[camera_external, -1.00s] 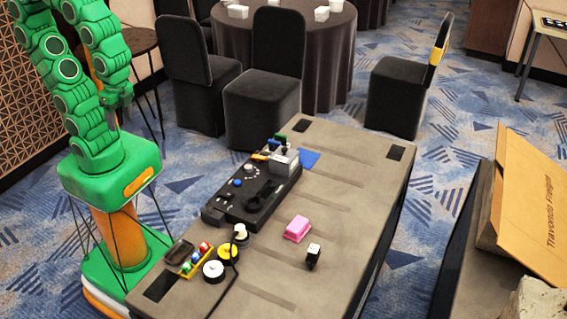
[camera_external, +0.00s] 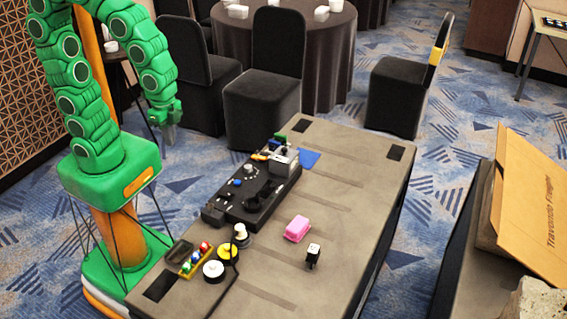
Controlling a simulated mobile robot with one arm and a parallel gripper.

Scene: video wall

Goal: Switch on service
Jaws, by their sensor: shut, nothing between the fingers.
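A black control panel (camera_external: 232,207) with knobs, switches and a small grey box (camera_external: 284,162) lies along the left side of the grey table. No label reading "service" can be made out, and the switch positions are too small to tell. My gripper (camera_external: 168,137) hangs from my green arm, pointing down, left of the table and the panel. It is shut with nothing in it and touches nothing.
On the grey table (camera_external: 352,180) are a pink block (camera_external: 297,228), a small black-and-white block (camera_external: 313,255), a tray of coloured pieces (camera_external: 194,259), a white round disc (camera_external: 213,271) and a blue sheet (camera_external: 309,158). Black chairs (camera_external: 261,95) stand behind. The table's right half is mostly clear.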

